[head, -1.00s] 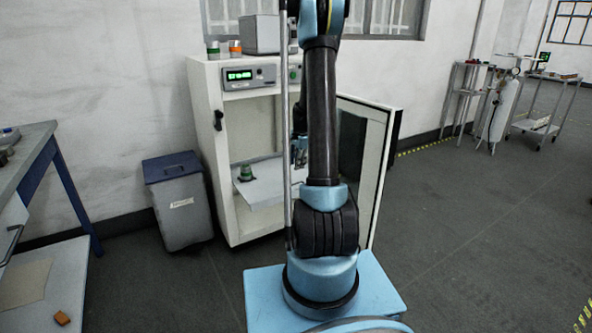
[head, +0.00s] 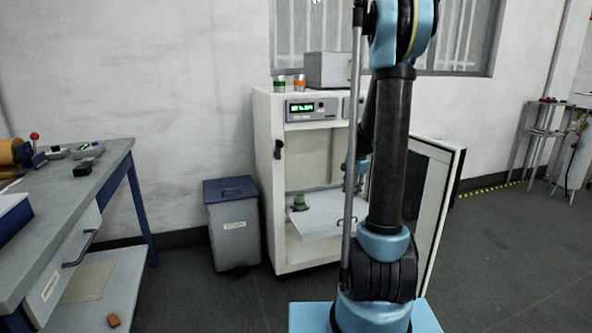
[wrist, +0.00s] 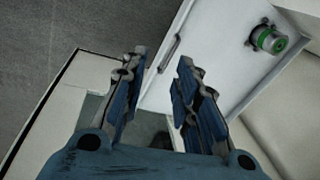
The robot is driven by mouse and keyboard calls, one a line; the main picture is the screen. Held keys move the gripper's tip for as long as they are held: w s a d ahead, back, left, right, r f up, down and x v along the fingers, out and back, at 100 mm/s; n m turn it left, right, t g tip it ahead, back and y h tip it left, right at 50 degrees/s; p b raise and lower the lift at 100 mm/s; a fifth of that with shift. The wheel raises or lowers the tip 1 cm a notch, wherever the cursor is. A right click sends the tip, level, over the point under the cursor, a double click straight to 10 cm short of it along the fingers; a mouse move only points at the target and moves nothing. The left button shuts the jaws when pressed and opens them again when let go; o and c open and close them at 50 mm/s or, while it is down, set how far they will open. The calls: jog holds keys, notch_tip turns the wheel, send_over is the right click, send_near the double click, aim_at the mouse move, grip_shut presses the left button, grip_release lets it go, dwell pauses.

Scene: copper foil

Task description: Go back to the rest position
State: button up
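My gripper (wrist: 163,62) is open and empty in the wrist view, its two blue-grey fingers apart over the white shelf (wrist: 212,65). In the head view my arm hides most of the gripper. A small container with a green band (wrist: 270,39) stands on the shelf, to the right of the fingers and clear of them. It also shows in the head view (head: 299,203), on the pulled-out shelf (head: 322,224) of the white cabinet (head: 265,200).
The cabinet's door (head: 449,205) stands open at the right, close beside my arm. A grey bin (head: 233,232) stands left of the cabinet. A workbench (head: 82,192) is at the far left. Two jars and a grey box (head: 334,70) sit on the cabinet.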

jog(key=s+a+r+n, duration=0.2)
jog(key=s+r+n, duration=0.1)
jog(key=s, duration=0.7)
jog(key=s+a+r+n, duration=0.2)
jog(key=s+r+n, duration=0.15)
jog(key=s, duration=0.55)
jog(key=s+f+n, duration=0.2)
jog(key=s, duration=0.6)
jog(key=s+a+f+n, duration=0.1)
jog(key=s+f+n, duration=0.2)
jog(key=s, duration=0.6)
jog(key=shift+s+a+f+h, duration=0.2)
jog(key=shift+s+a+h, duration=0.05)
jog(key=shift+a+h, duration=0.05)
jog(key=shift+n, duration=0.25)
jog(key=shift+w+f, duration=0.2)
jog(key=shift+w, duration=0.2)
